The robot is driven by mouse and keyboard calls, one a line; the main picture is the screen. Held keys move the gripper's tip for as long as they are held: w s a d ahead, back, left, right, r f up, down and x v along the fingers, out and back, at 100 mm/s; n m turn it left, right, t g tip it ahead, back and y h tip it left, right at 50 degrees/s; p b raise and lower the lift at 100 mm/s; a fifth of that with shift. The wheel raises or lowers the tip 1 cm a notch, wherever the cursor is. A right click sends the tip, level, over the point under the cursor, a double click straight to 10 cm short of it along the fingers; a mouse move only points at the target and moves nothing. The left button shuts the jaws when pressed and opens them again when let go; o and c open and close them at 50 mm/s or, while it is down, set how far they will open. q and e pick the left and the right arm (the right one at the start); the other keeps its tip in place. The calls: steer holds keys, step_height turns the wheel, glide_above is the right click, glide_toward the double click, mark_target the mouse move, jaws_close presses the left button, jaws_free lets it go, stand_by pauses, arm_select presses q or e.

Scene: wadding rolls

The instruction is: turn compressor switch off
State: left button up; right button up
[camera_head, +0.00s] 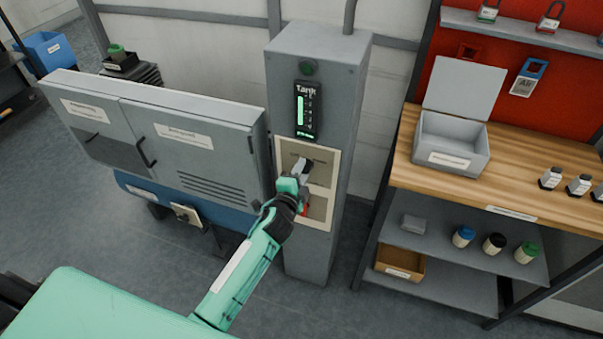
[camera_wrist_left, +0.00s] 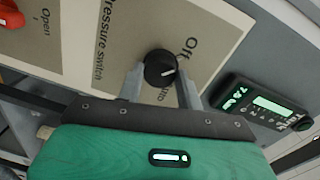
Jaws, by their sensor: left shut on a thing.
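The compressor switch is a round black knob (camera_wrist_left: 160,68) with a white mark, on a beige panel (camera_wrist_left: 115,40) lettered "Pressure switch", "Off" and "Auto". The white mark points to the right in the left wrist view, roughly between "Off" and "Auto"; the exact setting is hard to tell. My left gripper (camera_wrist_left: 160,82) is shut on the knob, one finger on each side. In the head view my left gripper (camera_head: 303,172) is at the panel on the grey column (camera_head: 318,60) and hides most of the knob. My right gripper is not in view.
A lit "Tank" display (camera_head: 306,110) sits above the panel. A red handle (camera_wrist_left: 10,15) beside "Open" is on the lower panel. A grey cabinet (camera_head: 190,125) stands left of the column, a wooden workbench (camera_head: 530,175) right of it.

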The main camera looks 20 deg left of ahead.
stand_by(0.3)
arm_select(q)
steer(key=o, duration=1)
steer(key=shift+s, duration=0.15)
steer(key=s+b, duration=0.2)
steer(key=s, duration=1.1)
steer(key=shift+s+a+r, duration=0.25)
steer(key=shift+s+r, duration=0.05)
steer(key=shift+r, duration=0.05)
